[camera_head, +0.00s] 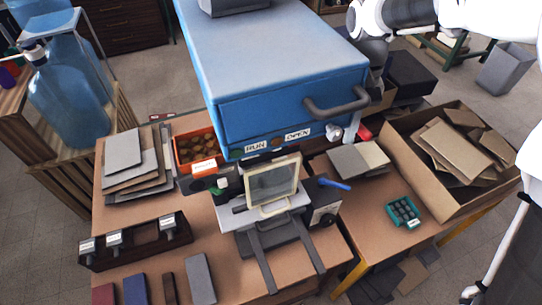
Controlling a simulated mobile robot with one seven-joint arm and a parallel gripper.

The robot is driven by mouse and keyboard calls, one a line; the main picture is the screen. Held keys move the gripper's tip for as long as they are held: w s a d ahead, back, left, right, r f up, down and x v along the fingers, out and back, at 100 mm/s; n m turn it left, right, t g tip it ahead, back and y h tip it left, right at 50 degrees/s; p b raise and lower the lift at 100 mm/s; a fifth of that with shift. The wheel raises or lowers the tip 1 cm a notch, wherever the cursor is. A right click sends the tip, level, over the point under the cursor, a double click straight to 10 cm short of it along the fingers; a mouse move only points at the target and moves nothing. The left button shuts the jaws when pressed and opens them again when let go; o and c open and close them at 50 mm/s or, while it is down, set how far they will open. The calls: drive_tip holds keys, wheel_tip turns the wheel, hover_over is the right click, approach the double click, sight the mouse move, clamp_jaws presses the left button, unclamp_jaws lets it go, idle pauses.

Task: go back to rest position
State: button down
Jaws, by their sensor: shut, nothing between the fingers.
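My white arm (430,15) reaches in from the top right. Its dark end, my gripper (376,58), hangs down beside the right corner of the blue machine, close to its handle. The fingers are partly hidden and hard to make out. My gripper is shut and holds nothing. It is above the table, apart from the loose things on it.
The blue press-like machine (270,70) with a grey handle (337,107) fills the middle. A cardboard box (440,195) of brown sheets stands right. Sheet stacks, an orange bin (197,165) and a dark rack (110,256) crowd the table. Grey floor shows at the top right.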

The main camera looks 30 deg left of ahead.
drive_tip(key=w+a+r+t+y, duration=0.1)
drive_tip(key=w+r, duration=0.1)
drive_tip(key=r, duration=0.6)
drive_tip(key=w+a+r+t+y, duration=0.1)
drive_tip(key=w+a+r+t, duration=0.1)
drive_tip(key=r, duration=0.5)
drive_tip(key=shift+w+a+r+t, duration=0.15)
drive_tip(key=shift+w+r+t, duration=0.1)
drive_tip(key=shift+r+t, duration=0.1)
drive_tip(key=s+d+f+m+t+b, duration=0.1)
drive_tip(key=s+d+b, duration=0.1)
drive_tip(key=s+d, duration=0.55)
drive_tip(key=s+d+f+m+t+b, duration=0.15)
drive_tip(key=s+d, duration=0.35)
drive_tip(key=d, duration=0.6)
drive_tip(key=s+d+f+m+h+b, duration=0.1)
drive_tip(key=s+d+f+b, duration=0.2)
drive_tip(key=s+d+f, duration=0.3)
drive_tip(key=s+f, duration=0.3)
drive_tip(key=shift+s+d+f+b, duration=0.2)
drive_tip(key=shift+f+b, duration=0.05)
drive_tip(key=shift+b, duration=0.05)
